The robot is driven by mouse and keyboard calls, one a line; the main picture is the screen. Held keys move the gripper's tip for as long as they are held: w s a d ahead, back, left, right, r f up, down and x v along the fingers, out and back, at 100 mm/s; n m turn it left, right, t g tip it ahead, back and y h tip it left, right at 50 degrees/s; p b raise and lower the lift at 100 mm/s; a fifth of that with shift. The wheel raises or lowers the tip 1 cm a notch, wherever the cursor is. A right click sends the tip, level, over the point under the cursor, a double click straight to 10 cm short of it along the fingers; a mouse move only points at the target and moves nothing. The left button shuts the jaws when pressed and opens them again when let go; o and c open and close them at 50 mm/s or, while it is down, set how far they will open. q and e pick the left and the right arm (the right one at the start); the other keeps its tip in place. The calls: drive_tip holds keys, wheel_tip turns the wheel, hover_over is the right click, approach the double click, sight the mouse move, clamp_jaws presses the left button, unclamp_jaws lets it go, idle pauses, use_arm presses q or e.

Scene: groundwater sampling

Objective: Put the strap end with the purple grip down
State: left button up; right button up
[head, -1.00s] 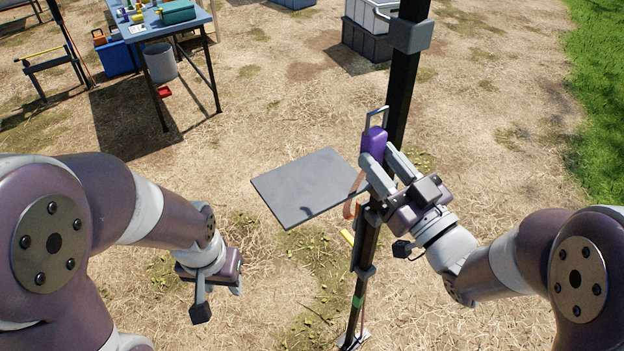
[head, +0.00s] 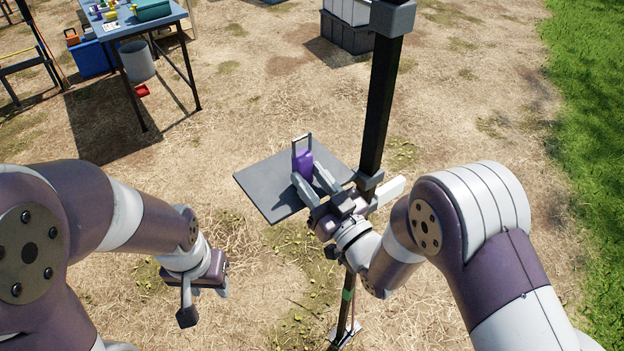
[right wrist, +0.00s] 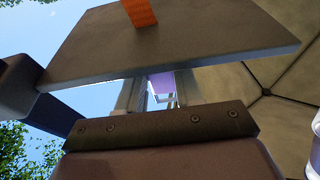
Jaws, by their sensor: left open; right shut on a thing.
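The purple grip (head: 304,164) with a metal loop on top is between the fingers of my right gripper (head: 310,182). In the head view it appears upright over the grey plate (head: 262,187) beside the black post (head: 378,110); I cannot tell if it touches the plate. In the right wrist view the purple grip (right wrist: 161,82) shows partly between the fingers, beyond the plate's edge (right wrist: 215,50). An orange strip (right wrist: 139,12), possibly strap, shows against the plate there. The rest of the strap is mostly hidden. My left gripper (head: 205,292) is open and empty, low at left.
The black post stands just right of the plate, close to my right gripper, with a grey collar (head: 393,17) high up. A blue table (head: 125,30) with small items stands back left, a bucket (head: 138,62) beneath it. Grey crates (head: 346,30) stand behind. Dry ground lies open between.

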drive_tip(key=shift+f, duration=0.15)
drive_tip(key=o, duration=1)
drive_tip(key=shift+r, duration=0.2)
drive_tip(key=b+v, duration=0.2)
drive_tip(key=v, duration=1)
drive_tip(key=w+d+f+m+g+h, duration=0.3)
drive_tip(key=w+d+f+g+h, duration=0.35)
drive_tip(key=f+h, duration=0.2)
drive_tip(key=s+d+m+g+h, duration=0.1)
drive_tip(key=s+g, duration=0.2)
drive_tip(key=s, duration=0.1)
drive_tip(key=s+d+m+g+h, duration=0.1)
drive_tip(key=s+d+g, duration=0.1)
drive_tip(key=s+g, duration=0.1)
drive_tip(key=s+d+m+g+h, duration=0.1)
drive_tip(key=s+d+m+g, duration=0.1)
drive_tip(key=s, duration=0.4)
drive_tip(key=shift+f+g+h, duration=0.3)
drive_tip(key=shift+g+h, duration=0.05)
drive_tip(key=shift+g, duration=0.1)
